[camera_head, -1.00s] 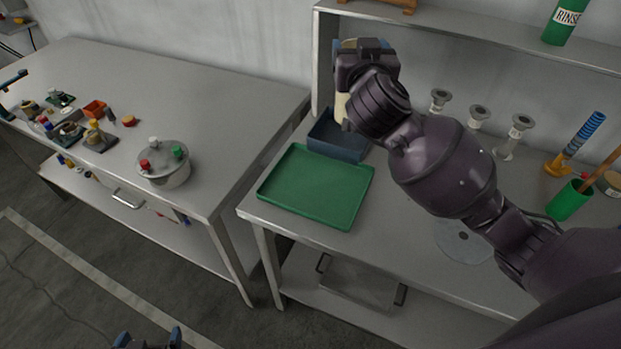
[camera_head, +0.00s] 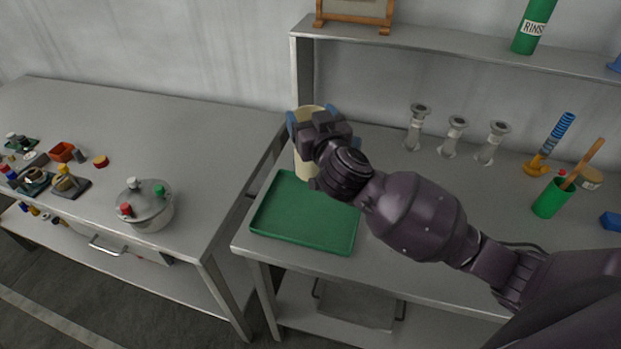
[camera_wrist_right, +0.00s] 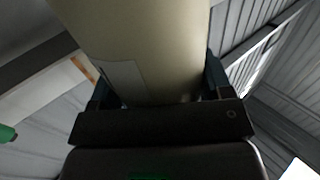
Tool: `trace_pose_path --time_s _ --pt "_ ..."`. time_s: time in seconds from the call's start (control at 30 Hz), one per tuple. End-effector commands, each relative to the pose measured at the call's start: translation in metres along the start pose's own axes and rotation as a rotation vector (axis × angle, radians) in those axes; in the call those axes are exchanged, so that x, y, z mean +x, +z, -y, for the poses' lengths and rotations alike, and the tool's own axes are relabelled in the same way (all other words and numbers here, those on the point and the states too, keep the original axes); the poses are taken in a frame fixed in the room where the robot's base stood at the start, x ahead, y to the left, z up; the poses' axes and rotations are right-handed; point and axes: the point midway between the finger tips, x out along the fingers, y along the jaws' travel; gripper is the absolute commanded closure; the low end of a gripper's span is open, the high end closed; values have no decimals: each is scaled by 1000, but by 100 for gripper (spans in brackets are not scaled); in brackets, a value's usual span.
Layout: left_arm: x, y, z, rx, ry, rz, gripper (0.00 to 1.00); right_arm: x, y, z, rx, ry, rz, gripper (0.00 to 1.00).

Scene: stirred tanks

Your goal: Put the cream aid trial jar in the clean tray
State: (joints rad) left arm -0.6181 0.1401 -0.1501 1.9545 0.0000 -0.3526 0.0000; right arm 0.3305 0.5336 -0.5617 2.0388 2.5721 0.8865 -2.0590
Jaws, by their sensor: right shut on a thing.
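The cream jar (camera_head: 305,168) is held upright over the far edge of the green tray (camera_head: 300,238). My right gripper (camera_head: 309,119) is shut on it near its top. In the wrist view, the jar (camera_wrist_right: 145,45) fills the space between the fingers of my right gripper (camera_wrist_right: 160,85), with a pale label on its side. The green tray is empty where it shows and lies at the left end of the right bench. I cannot tell whether the jar touches the tray. No label naming the tray is legible. My left gripper is not in view.
A lidded steel pot (camera_head: 146,206) and small parts stand on the left bench (camera_head: 200,130). Several pale flanged pieces (camera_head: 455,135), a green cup (camera_head: 551,198) and a blue-ringed cylinder (camera_head: 557,140) stand on the right bench. A shelf (camera_head: 450,48) runs above its back.

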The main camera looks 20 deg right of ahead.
Motion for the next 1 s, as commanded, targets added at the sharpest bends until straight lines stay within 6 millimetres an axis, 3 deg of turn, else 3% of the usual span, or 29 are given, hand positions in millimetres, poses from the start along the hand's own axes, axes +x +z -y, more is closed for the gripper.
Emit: trace_pose_path --time_s 0.1,0.4,0.67,0.87,1.0 --pt "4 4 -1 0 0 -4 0 0 30 0 3 2 4 66" --pt "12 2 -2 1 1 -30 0 0 89 0 3 1 2 66" --pt "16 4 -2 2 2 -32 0 0 107 0 2 1 -1 66" --pt "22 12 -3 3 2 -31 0 0 136 0 3 1 2 66" --pt "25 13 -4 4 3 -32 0 0 145 0 1 1 0 66"
